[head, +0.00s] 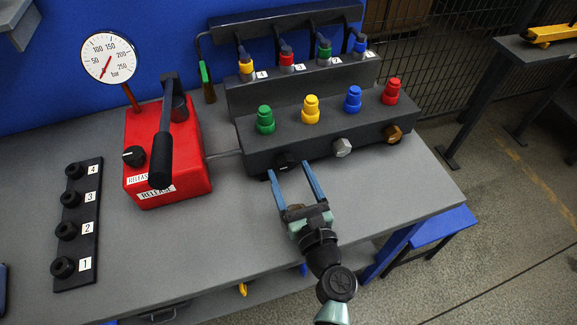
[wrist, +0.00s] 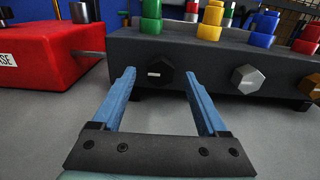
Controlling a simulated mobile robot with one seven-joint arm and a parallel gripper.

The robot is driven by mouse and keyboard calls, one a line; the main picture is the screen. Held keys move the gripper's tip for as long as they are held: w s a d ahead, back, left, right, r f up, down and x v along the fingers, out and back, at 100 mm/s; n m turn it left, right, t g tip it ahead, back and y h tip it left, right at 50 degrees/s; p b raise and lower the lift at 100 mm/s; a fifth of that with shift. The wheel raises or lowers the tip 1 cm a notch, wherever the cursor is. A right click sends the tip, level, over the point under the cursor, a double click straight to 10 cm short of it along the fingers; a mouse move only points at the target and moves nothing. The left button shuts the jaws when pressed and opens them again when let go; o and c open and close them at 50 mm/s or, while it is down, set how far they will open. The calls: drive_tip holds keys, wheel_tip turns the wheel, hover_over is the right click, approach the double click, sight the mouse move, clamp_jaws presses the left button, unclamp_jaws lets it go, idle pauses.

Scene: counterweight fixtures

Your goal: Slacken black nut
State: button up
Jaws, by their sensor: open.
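The black nut (wrist: 160,73) is a dark hex head with a light mark, on the front face of the dark grey manifold block (head: 258,140). In the head view the black nut (head: 284,161) sits at the left of a row with a silver nut (head: 342,147) and a brass nut (head: 393,134). My gripper (head: 289,171) has two blue fingers, spread apart and empty. In the wrist view my gripper (wrist: 160,84) points at the block, with the black nut between the fingertips in the picture. Whether the fingertips reach alongside the nut I cannot tell.
A red pump (head: 188,186) with a black lever and a gauge (head: 108,58) stands left of the block. A black strip (head: 80,215) with numbered knobs lies further left. Coloured fittings stand on the block. The grey tabletop (head: 235,235) in front is clear.

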drive_tip(key=shift+x, duration=1.05)
clamp_jaws()
